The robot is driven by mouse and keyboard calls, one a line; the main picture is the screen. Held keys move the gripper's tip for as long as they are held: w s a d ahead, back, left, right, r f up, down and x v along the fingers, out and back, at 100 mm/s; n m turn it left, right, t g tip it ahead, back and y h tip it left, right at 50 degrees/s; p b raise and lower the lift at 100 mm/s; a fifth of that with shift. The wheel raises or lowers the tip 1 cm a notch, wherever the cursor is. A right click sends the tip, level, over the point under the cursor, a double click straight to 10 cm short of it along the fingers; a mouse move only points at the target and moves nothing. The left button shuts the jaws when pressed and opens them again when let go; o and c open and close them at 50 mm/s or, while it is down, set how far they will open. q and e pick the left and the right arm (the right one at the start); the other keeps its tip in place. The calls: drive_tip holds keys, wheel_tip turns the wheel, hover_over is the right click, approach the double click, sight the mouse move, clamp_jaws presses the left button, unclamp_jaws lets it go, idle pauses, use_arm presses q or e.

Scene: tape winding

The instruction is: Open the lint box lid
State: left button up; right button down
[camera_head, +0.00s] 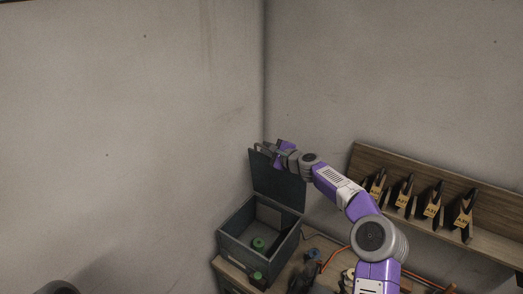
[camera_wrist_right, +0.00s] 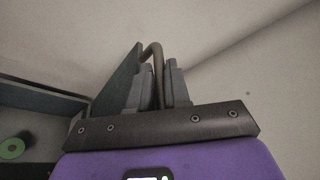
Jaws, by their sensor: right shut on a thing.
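The lint box (camera_head: 240,247) is a dark grey box at the corner of the workbench, at the lower middle of the head view. Its lid (camera_head: 276,186) stands upright at the back, so the box is open. The lid also shows in the right wrist view (camera_wrist_right: 118,80), with a curved handle (camera_wrist_right: 153,52) on it. My right gripper (camera_head: 270,149) is at the lid's top edge, shut on the handle; its fingers show in the right wrist view (camera_wrist_right: 158,85). A green roll (camera_head: 259,243) lies inside the box. My left gripper is not in view.
Another green roll (camera_head: 257,275) sits on the workbench in front of the box. A wooden shelf (camera_head: 490,243) on the right wall holds several dark holders with tan labels. Orange cable (camera_head: 335,257) and dark tools lie right of the box. Walls meet closely behind the lid.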

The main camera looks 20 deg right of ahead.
drive_tip(key=c, duration=1.4)
unclamp_jaws()
drive_tip(key=shift+c, duration=0.2)
drive_tip(key=b+v, duration=0.3)
drive_tip(key=v, duration=0.4)
drive_tip(key=shift+s+b, duration=0.3)
drive_tip(key=shift+b, duration=0.1)
